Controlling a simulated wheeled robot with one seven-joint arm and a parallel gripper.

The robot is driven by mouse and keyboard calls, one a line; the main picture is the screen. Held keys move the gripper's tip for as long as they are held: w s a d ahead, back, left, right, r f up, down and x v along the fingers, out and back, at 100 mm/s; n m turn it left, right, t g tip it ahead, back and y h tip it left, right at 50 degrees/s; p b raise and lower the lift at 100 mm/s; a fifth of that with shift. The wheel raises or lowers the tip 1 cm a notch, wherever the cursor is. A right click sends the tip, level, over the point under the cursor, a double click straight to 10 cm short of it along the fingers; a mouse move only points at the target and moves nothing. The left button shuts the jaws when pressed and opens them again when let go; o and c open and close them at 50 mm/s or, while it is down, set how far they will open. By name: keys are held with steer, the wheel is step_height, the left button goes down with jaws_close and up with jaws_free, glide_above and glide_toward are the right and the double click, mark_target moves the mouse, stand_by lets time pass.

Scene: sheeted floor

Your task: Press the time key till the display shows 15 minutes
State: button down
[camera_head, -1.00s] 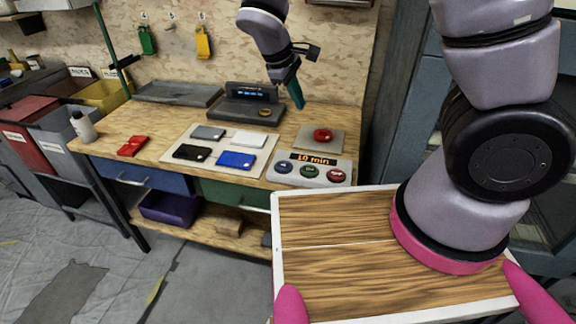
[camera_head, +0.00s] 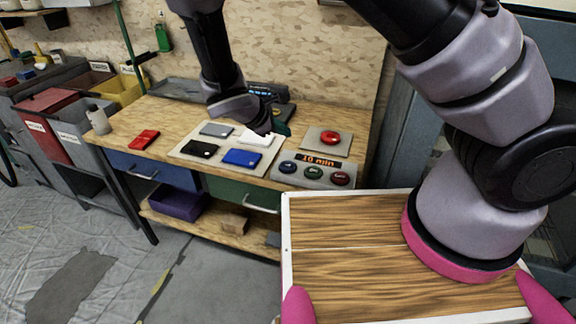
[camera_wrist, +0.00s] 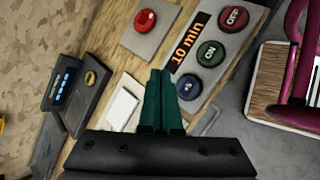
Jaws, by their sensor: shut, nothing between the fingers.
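The control panel (camera_head: 316,184) is a light grey box at the front right of the workbench. Its display (camera_head: 321,160) reads 10 min in orange, also legible in the wrist view (camera_wrist: 189,42). Below it are a blue key (camera_head: 288,167) with a small white symbol, a green key (camera_head: 314,172) marked ON in the wrist view (camera_wrist: 210,53), and a red key (camera_head: 341,178) marked OFF there (camera_wrist: 233,18). My gripper (camera_wrist: 160,74) is shut and empty, its teal fingers beside the blue key (camera_wrist: 189,88) in that picture. Whether they touch anything cannot be told.
A separate red button (camera_head: 330,138) sits on a plate behind the panel. Left of the panel, a board (camera_head: 220,160) carries grey, white, black and blue pieces. A dark device with a lit screen (camera_wrist: 62,88) stands at the back. A red item (camera_head: 145,139) lies further left.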

mark_target(284, 167)
steer(key=shift+f, duration=4.4)
steer(key=shift+f, duration=0.1)
steer(key=shift+f, duration=0.3)
steer(key=shift+f, duration=0.35)
steer(key=shift+r, duration=0.8)
steer(key=shift+r, duration=2.5)
